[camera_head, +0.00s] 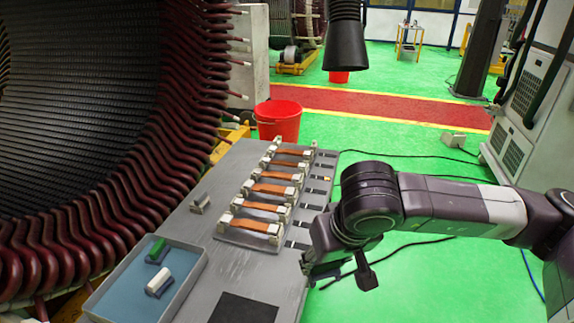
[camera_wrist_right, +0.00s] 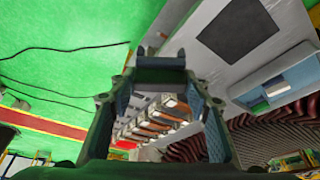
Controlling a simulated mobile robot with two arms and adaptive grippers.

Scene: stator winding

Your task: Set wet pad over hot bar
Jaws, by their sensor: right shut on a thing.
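Several copper-coloured bars (camera_head: 257,226) lie in a row between pale end blocks on the grey table. They also show between my fingers in the right wrist view (camera_wrist_right: 150,128). None is visibly marked as hot. A blue-lined tray (camera_head: 103,309) at the lower left holds a green-topped block (camera_head: 157,251) and a white-topped block (camera_head: 159,281). I cannot tell which block is the wet pad. My right gripper (camera_head: 321,268) is beyond the table's right edge, apart from the bars and tray. My left gripper is not in view.
A dark square mat (camera_head: 244,308) lies at the table's front. The large coiled stator (camera_head: 95,130) rises close along the left. A red bucket (camera_head: 278,121) stands behind the table. Green floor is open to the right.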

